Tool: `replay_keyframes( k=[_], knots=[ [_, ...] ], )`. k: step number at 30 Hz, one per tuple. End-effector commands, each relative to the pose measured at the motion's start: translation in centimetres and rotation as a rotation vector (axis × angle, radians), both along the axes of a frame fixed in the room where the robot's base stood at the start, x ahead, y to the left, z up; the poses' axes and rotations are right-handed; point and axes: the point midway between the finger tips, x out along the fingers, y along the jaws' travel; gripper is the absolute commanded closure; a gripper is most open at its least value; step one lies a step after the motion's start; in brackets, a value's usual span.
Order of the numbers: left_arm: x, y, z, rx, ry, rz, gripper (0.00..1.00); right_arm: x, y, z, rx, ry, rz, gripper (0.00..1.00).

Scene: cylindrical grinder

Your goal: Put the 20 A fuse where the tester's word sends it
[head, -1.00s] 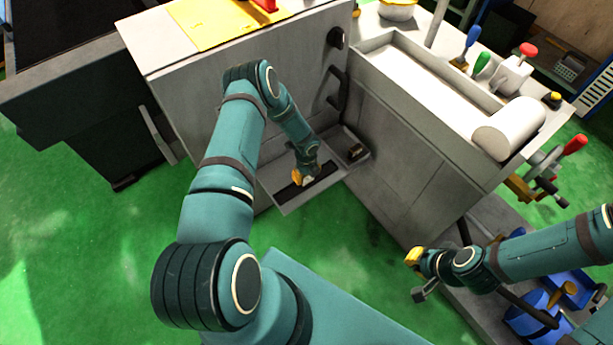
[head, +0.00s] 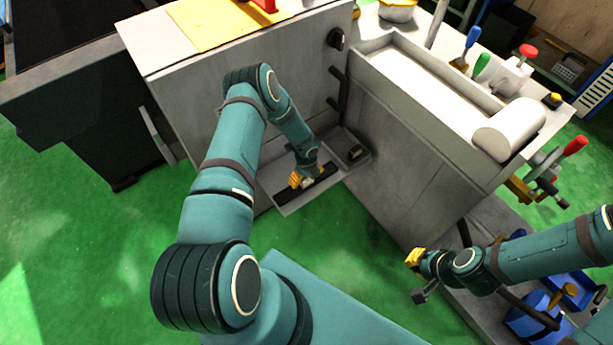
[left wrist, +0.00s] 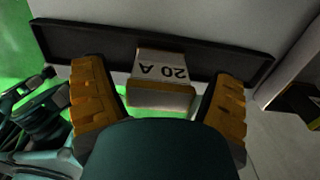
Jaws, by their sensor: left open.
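The 20 A fuse (left wrist: 162,80) is a pale block with "20 A" printed on it, upside down in the left wrist view. It is at the long black strip (left wrist: 215,58), which also shows in the head view (head: 322,181). My left gripper (left wrist: 160,100) is open, with one orange finger on each side of the fuse and a gap to each. In the head view my left gripper (head: 304,181) is low over the pale tray. My right gripper (head: 416,272) is at the lower right, away from the fuse; its finger gap is unclear. I cannot pick out a tester.
The grey machine walls (head: 405,150) rise close behind and to the right of my left gripper. A small dark block sits in a recess (head: 357,153) beside the tray. Blue containers (head: 530,315) stand near my right arm. Green floor (head: 100,250) is clear at left.

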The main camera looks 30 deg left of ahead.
Motion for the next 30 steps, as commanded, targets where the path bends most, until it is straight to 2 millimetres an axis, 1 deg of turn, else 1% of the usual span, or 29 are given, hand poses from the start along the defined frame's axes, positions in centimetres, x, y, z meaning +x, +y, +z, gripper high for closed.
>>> replay_keyframes(
  k=[9,12,15,18,21,23,25,26,29,30],
  knots=[
    [0.1,0.1,6.5,0.001,-0.003,-0.001,0.15,-0.3,0.0,1.6,0.001,0.007,0.002,1.0],
    [0.1,0.0,8.4,0.001,-0.004,0.0,0.15,-0.4,0.0,2.0,0.002,0.009,0.002,1.0],
    [0.1,0.0,10.0,0.0,-0.002,0.001,0.15,-0.4,0.1,2.3,0.002,0.01,0.003,1.0],
    [0.1,0.0,11.1,0.001,-0.001,0.001,0.15,-0.5,0.1,2.5,0.003,0.012,0.002,1.0],
    [0.0,0.0,11.8,-0.001,0.0,0.002,0.15,-0.5,0.1,2.6,0.003,0.013,0.003,1.0],
    [-0.1,-0.4,12.1,-0.01,0.0,0.017,0.15,-0.5,0.1,2.6,0.003,0.013,0.003,1.0],
    [-0.5,-1.9,12.4,-0.042,-0.002,0.077,0.15,-0.5,0.1,2.6,0.003,0.013,0.003,1.0],
    [-0.9,-2.9,12.6,-0.064,0.0,0.121,0.15,-0.5,0.1,2.6,0.003,0.013,0.003,1.0],
    [-2.6,-7.6,13.8,-0.165,0.015,0.353,0.15,-0.5,0.1,2.6,0.003,0.013,0.003,1.0],
    [-3.6,-9.8,14.4,-0.212,0.03,0.479,0.15,-0.5,0.1,2.6,0.003,0.013,0.003,1.0]
  ],
)
